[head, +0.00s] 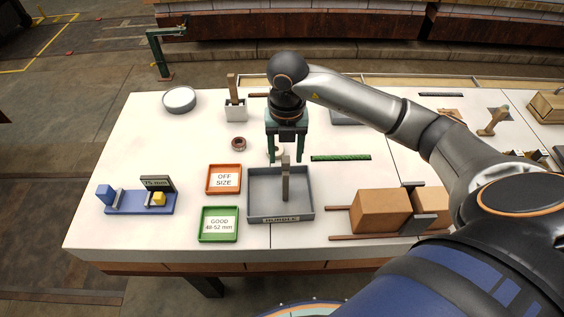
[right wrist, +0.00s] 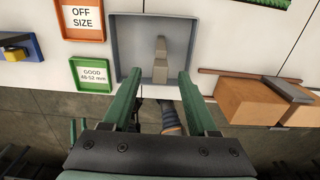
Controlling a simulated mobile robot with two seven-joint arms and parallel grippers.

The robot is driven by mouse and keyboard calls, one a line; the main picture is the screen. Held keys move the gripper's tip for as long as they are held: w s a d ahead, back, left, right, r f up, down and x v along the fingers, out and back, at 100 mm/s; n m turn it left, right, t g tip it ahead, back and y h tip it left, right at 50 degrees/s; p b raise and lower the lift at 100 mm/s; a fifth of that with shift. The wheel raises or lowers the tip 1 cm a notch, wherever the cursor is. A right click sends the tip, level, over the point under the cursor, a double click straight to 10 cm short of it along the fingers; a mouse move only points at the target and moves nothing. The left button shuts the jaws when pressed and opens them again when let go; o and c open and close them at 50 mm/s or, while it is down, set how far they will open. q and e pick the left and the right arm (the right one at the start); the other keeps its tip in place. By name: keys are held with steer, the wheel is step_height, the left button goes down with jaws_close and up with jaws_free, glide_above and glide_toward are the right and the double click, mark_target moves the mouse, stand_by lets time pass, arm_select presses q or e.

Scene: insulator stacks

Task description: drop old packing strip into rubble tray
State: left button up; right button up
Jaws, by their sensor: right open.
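A grey-beige strip, seemingly the old packing strip (head: 285,185), is at the grey rubble tray (head: 264,205), apart from its side walls. It looks upright in the head view. In the right wrist view the strip (right wrist: 160,52) shows inside the outline of the rubble tray (right wrist: 127,45); I cannot tell whether it touches the floor. My right gripper (head: 285,160) is open above the tray's back part, its fingers pointing down. In the right wrist view its fingers (right wrist: 160,74) stand apart on either side of the strip, with gaps. My left gripper is not in view.
An orange OFF SIZE tray (head: 224,192) and a green GOOD tray (head: 218,238) stand left of the rubble tray. Brown blocks (head: 382,211) lie right. A green strip (head: 341,157) lies behind.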

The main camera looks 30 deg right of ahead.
step_height(320, 180, up, 12)
steer(key=p, duration=0.1)
steer(key=shift+r, duration=0.25)
steer(key=shift+s, duration=0.1)
stand_by(0.6)
